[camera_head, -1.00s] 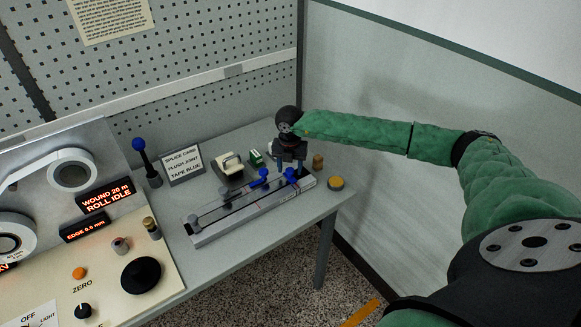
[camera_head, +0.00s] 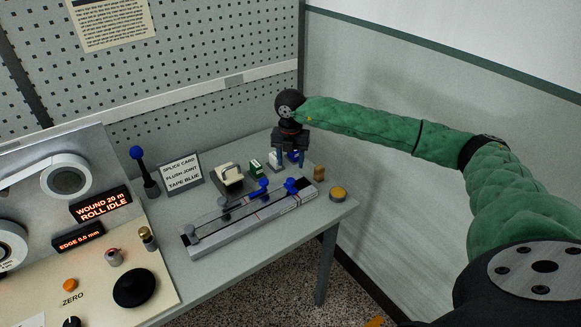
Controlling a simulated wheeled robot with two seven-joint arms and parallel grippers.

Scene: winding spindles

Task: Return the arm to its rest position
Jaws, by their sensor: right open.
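My right arm, in a green sleeve, reaches in from the right. Its gripper (camera_head: 287,158) points down over the far end of the table, behind the splicing rail. The fingers are apart, with a small blue thing visible between or behind them; I cannot tell whether they touch it. The grey splicing rail (camera_head: 240,228) lies on the table in front of the gripper, with blue knobs (camera_head: 291,186) on it, apart from the fingers. My left gripper is not in view.
The table (camera_head: 225,280) also holds a splice card (camera_head: 181,174), a white tape dispenser (camera_head: 228,177), a green-and-white box (camera_head: 256,167), a cork-coloured cylinder (camera_head: 319,173) and a yellow-topped button (camera_head: 338,194). The winding console (camera_head: 110,225) fills the left. A perforated wall stands behind.

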